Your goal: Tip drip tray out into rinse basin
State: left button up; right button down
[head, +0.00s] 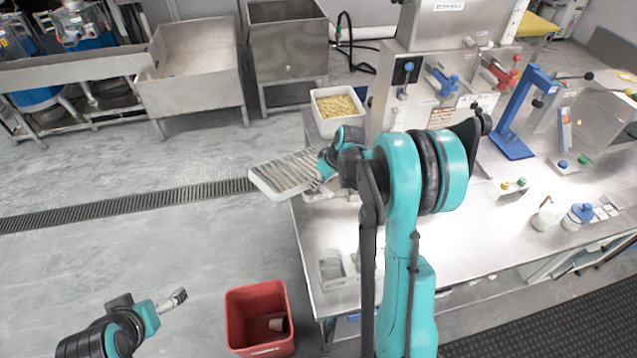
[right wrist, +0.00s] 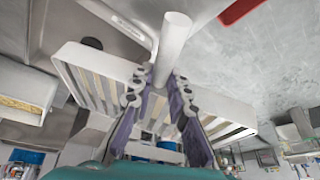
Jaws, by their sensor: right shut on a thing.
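The white slatted drip tray (head: 285,173) is held in the air just beyond the table's left edge, over the floor. My right gripper (head: 322,176) is at the tray's right end. In the right wrist view its two fingers (right wrist: 163,88) are shut on the tray's white handle (right wrist: 173,45), with the slats (right wrist: 228,130) on both sides. I cannot tell if the tray holds liquid. A steel basin on legs (head: 170,97), likely the rinse basin, stands at upper left, apart from the tray. My left gripper (head: 174,300) is low over the floor, with nothing visible in it; its opening is unclear.
A deeper steel sink (head: 290,65) stands right of the basin. A white bin of yellow beans (head: 338,108) is at the table's back corner. The steel table (head: 470,245) carries machines. A red bin (head: 260,310) stands on the floor.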

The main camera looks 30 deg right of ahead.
dwell(0.4)
jog(key=shift+d+g+y+b, duration=0.1)
jog(key=shift+g+y+b, duration=0.3)
jog(key=shift+y, duration=0.4)
jog(key=shift+r, duration=0.15)
jog(key=shift+d+r, duration=0.15)
jog(key=shift+r, duration=0.15)
jog(key=shift+f+m+y+b, duration=0.1)
jog(key=shift+m+y+b, duration=0.35)
jog(key=shift+y, duration=0.25)
